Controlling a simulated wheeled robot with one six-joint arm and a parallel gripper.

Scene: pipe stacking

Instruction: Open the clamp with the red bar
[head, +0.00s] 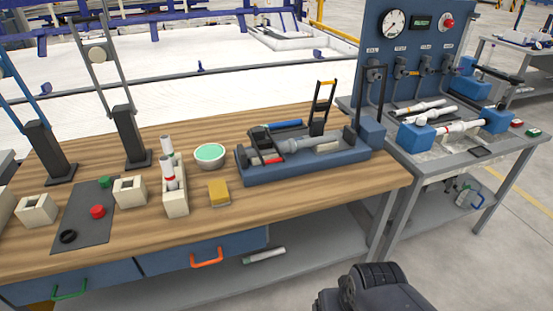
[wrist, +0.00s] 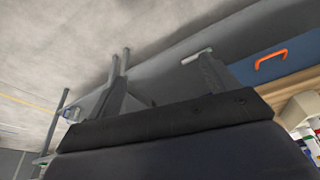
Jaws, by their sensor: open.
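A blue fixture tray (head: 245,172) stands on the wooden bench and holds a grey pipe (head: 298,145). A black clamp (head: 262,140) is at its left end, with a small red bar (head: 270,160) low at its front; this clamp looks folded down over the pipe's end. A second clamp with an orange-yellow bar (head: 325,83) stands upright at the tray's right part. My gripper (wrist: 163,72) is open and empty in the wrist view, near the underside of the bench, away from the clamps. Part of my dark arm shows at the bottom of the head view.
Left of the tray stand a mint bowl (head: 209,155), a yellow block (head: 219,194) and a beige holder (head: 176,203) with white pipes. An orange drawer handle (head: 206,258) juts from the bench front; it also shows in the wrist view (wrist: 270,59). A grey test bench adjoins at right.

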